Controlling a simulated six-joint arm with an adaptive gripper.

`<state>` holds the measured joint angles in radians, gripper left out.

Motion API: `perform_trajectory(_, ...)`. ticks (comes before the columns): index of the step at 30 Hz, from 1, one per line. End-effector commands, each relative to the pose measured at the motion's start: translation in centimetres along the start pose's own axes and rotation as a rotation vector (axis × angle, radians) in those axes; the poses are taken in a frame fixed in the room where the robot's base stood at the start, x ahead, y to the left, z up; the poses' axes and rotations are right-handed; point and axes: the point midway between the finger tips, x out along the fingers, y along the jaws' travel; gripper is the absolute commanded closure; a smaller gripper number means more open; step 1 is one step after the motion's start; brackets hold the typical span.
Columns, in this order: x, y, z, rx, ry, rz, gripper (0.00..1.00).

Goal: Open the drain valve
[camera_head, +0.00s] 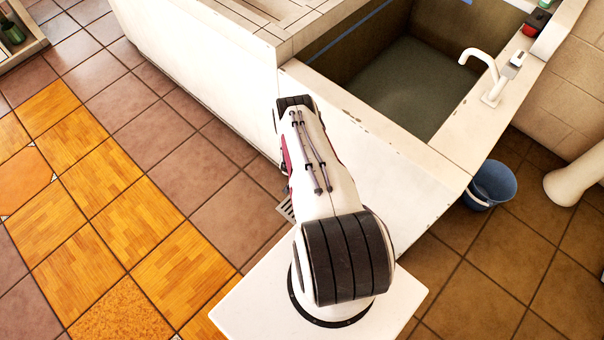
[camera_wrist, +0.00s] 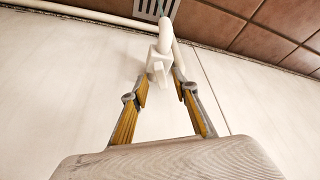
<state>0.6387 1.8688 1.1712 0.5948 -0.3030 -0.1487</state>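The white drain valve (camera_wrist: 158,64) shows in the wrist view, with a small blocky handle on a curved white pipe (camera_wrist: 166,33). It stands out from the pale basin wall (camera_wrist: 65,85). My gripper (camera_wrist: 161,86) has its two yellow-lined fingers spread apart, one on each side of the valve's near end. I cannot tell whether either finger touches it. In the head view, my arm hides the valve and the gripper. The washbasin (camera_head: 437,150) there holds murky, greenish water.
A floor grate (camera_wrist: 156,9) lies beyond the valve, beside brown tiles. A white pipe (camera_wrist: 80,13) runs along the wall's foot. In the head view, a white tap (camera_head: 491,75) stands on the basin rim, and a blue bucket (camera_head: 490,186) is at right. The left floor is clear.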

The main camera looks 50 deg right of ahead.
Motion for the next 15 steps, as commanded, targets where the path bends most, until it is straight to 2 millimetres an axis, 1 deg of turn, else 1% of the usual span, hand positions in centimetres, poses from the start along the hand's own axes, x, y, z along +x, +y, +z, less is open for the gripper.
perform_trajectory(7,1.4,0.0,0.0,0.001,0.001,0.001,0.72)
perform_trajectory(15,2.2,0.0,-0.1,0.001,0.002,0.000,0.72)
